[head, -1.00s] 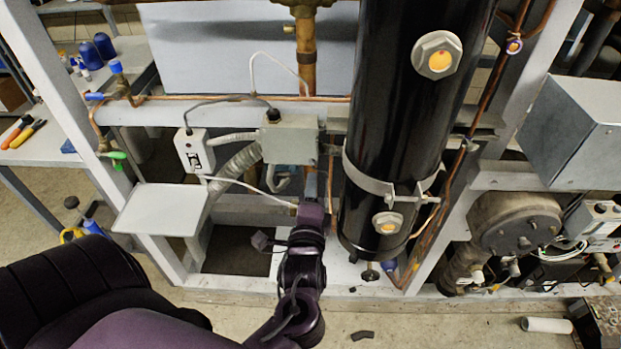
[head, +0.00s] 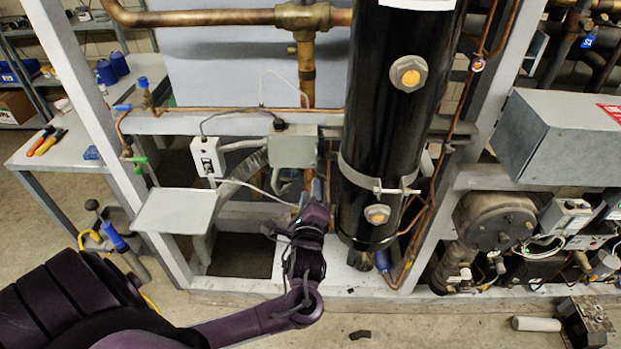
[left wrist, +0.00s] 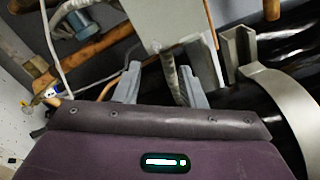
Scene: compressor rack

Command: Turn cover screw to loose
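A grey box with a flat cover (head: 293,147) is mounted on the frame left of the black cylinder, and it also shows at the top of the left wrist view (left wrist: 165,20). I cannot make out the cover screw in either view. My left gripper (head: 309,182) is below the box and to the right of its middle, close to the cylinder's left side. In the left wrist view its two fingers (left wrist: 160,88) stand apart, with a grey cable or conduit (left wrist: 170,70) showing between them. I see nothing clamped. My right gripper is out of view.
The black cylinder (head: 398,120) with its clamp band stands just right of my gripper. A small white switch box (head: 207,157), a grey shelf plate (head: 174,211) and copper pipes surround the grey box. The floor in front is mostly clear.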

